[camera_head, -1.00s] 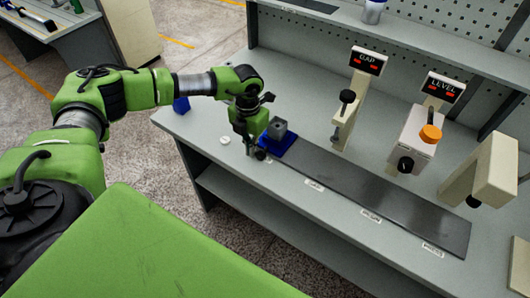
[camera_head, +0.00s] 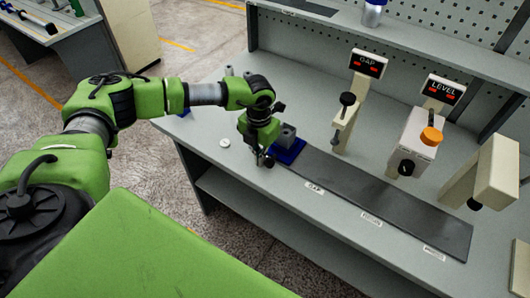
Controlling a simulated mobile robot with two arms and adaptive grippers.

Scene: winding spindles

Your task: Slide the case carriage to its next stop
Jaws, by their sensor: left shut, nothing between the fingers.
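The case carriage, a blue plate (camera_head: 290,155) with a grey block (camera_head: 287,134) on it, sits near the left end of the dark rail (camera_head: 385,201). My left gripper (camera_head: 264,161) points down at the carriage's left side, its fingers shut and empty, close against or touching the carriage; I cannot tell which. The rail has several labels along its front edge, the nearest being the GAP label (camera_head: 314,188). My right gripper is not in view.
The GAP station (camera_head: 345,122) and the LEVEL station (camera_head: 418,142) with an orange knob stand behind the rail. A beige post (camera_head: 485,172) stands further right. A small white disc (camera_head: 225,143) lies left of the gripper. The rail right of the carriage is clear.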

